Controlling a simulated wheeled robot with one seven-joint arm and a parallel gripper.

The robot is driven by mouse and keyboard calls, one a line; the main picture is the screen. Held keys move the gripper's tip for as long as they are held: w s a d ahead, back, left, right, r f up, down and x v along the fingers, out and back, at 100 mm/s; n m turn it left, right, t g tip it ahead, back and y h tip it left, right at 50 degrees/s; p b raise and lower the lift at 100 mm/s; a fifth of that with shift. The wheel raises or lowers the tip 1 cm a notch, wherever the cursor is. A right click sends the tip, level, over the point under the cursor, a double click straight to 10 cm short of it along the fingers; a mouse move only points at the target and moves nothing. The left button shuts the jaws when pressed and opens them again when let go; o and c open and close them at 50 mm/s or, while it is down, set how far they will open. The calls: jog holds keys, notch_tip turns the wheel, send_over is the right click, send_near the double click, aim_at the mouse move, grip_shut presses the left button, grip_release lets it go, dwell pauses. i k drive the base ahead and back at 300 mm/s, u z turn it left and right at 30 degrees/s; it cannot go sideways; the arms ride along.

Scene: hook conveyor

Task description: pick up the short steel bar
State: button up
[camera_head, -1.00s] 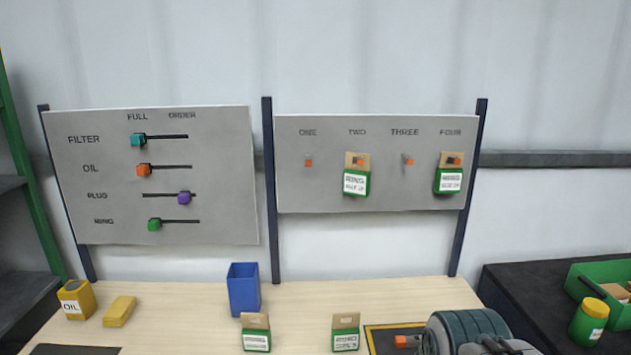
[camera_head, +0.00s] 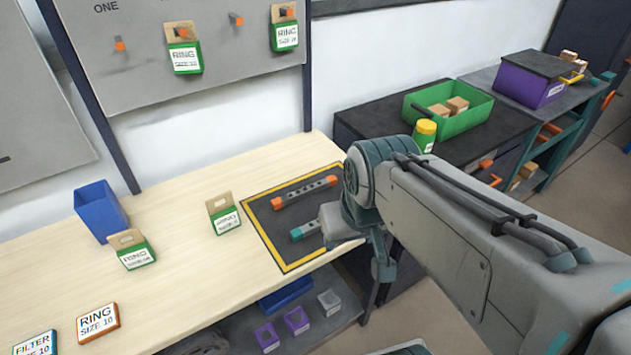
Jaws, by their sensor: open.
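A black mat with a yellow border (camera_head: 263,235) lies at the right end of the wooden bench. On it lies a grey steel bar with orange ends and a row of holes (camera_head: 305,191). Nearer me lies a second grey bar with a teal end (camera_head: 297,233); my arm hides its right part, so its full length cannot be told. My gripper (camera_head: 381,268) is open, pointing down just past the bench's right edge, right of the mat and apart from both bars. My arm partly hides it.
Ring boxes (camera_head: 225,221) and a blue bin (camera_head: 101,211) stand left of the mat. Label tiles (camera_head: 98,321) lie at the front left. A dark counter behind holds a green crate (camera_head: 455,122) and a yellow-lidded jar (camera_head: 424,135). Small bins (camera_head: 297,320) sit below the bench.

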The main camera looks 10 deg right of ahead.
aim_at(279, 202)
jog(key=z, duration=0.65)
jog(key=i, duration=0.35)
jog(key=u, duration=0.1)
